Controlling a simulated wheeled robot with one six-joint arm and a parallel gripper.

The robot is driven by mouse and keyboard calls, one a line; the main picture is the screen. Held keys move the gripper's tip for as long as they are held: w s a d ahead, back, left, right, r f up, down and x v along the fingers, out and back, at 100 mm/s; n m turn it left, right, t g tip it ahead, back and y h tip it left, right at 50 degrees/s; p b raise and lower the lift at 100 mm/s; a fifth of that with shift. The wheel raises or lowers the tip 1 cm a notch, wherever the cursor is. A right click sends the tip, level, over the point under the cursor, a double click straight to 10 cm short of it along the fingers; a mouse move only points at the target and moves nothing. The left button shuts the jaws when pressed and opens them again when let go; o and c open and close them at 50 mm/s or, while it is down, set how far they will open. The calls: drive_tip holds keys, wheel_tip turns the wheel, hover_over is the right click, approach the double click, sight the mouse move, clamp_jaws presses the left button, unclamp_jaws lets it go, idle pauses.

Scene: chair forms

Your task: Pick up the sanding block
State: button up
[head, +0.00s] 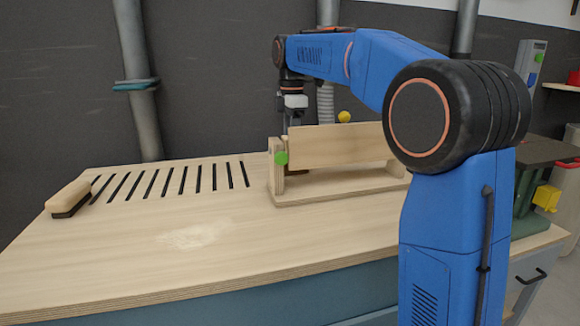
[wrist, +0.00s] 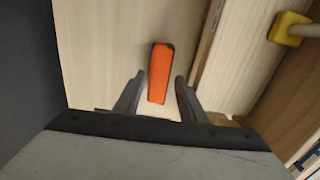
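In the wrist view, an orange block with dark edges (wrist: 160,73), which looks like the sanding block, lies on pale wood. My gripper (wrist: 159,78) is open, with one dark finger on each side of the block. Gaps show between the block and both fingers. I cannot tell how far above the block the fingertips are. In the head view my gripper (head: 291,118) points down behind the left end of an upright board. The orange block does not show there; the board seems to hide it.
The wooden form with the upright board (head: 340,146) stands on the bench (head: 150,250), with a green knob (head: 281,158) at its left. A brush (head: 68,198) lies at far left beside dark slots. A yellow knob (wrist: 290,27) is right of my gripper. The bench's front left is clear.

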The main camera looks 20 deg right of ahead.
sight(286, 172)
drive_tip(key=shift+a+f, duration=0.2)
drive_tip(key=shift+f, duration=1.95)
clamp_jaws()
drive_tip(key=shift+r, duration=0.1)
